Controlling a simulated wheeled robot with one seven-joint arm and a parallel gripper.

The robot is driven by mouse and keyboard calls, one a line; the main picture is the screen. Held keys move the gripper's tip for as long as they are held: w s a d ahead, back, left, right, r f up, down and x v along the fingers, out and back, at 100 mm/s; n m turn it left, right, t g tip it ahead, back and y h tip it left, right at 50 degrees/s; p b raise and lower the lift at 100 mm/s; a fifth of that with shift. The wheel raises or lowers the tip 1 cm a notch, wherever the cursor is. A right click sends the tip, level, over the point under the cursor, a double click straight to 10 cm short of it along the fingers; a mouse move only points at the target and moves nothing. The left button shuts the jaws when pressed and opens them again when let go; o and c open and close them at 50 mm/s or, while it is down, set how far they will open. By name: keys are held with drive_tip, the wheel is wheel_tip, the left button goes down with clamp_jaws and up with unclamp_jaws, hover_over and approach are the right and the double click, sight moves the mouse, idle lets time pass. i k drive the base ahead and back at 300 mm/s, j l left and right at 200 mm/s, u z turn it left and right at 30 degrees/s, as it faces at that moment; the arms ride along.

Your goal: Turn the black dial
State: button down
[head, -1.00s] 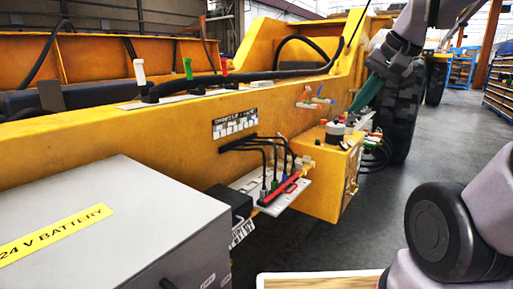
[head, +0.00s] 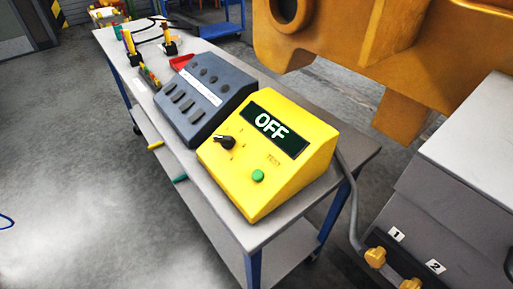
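The black dial (head: 225,142) is a small pointer knob on the sloped front of a yellow box (head: 246,192). Small marks surround the dial. The box's dark display (head: 270,129) reads OFF, and a green button (head: 257,176) sits below the dial, near the lower edge, beside faint lettering. The box stands on the near end of a grey-topped cart. My gripper is not in this view.
A dark grey panel box (head: 203,92) stands behind the yellow box on the cart (head: 258,233). A yellow machine (head: 345,35) and grey case (head: 466,160) flank the right.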

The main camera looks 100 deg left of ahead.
sight(227, 142)
drive_tip(key=l+u, duration=0.1)
drive_tip(key=u, duration=2)
drive_tip(key=i+u, duration=0.15)
drive_tip(key=u, duration=1.3)
drive_tip(key=j+z, duration=0.2)
drive_tip(key=j, duration=1.55)
